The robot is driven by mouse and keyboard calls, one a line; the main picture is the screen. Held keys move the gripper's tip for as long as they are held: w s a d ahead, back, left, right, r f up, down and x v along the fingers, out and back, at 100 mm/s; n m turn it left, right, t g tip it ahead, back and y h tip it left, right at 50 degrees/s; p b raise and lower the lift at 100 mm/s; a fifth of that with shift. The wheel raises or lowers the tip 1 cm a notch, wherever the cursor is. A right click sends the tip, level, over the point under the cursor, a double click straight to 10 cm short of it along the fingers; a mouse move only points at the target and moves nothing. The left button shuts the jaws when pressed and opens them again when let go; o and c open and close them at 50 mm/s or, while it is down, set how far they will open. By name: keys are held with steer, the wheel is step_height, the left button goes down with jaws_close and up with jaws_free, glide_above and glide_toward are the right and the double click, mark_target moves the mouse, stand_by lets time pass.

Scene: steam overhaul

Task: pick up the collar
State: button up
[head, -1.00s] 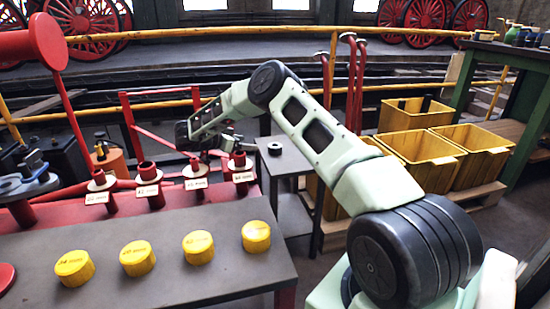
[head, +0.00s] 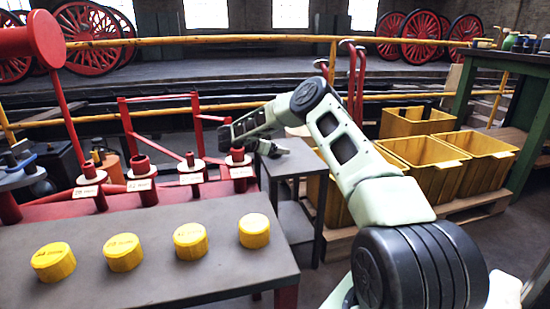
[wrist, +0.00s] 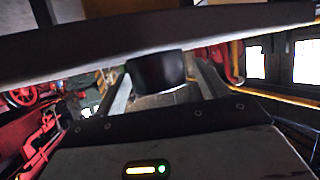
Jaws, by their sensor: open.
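The collar (wrist: 156,72), a short black cylinder, shows in the wrist view between and beyond the two finger ends. My gripper (wrist: 163,84) is open, with one grey finger on each side of the collar in that picture. I cannot tell whether either finger touches it. In the head view my gripper (head: 270,148) is low over the top of the small grey table (head: 298,160). There the collar is hard to tell apart from the dark gripper.
A bench with several yellow caps (head: 254,230) is at front left. Red posts with white labelled discs (head: 238,160) stand just left of the small table. Yellow crates (head: 470,152) stand on a pallet to the right. A yellow rail (head: 200,42) runs behind.

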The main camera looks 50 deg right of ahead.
steer(key=shift+x, duration=0.95)
steer(key=c, duration=1.4)
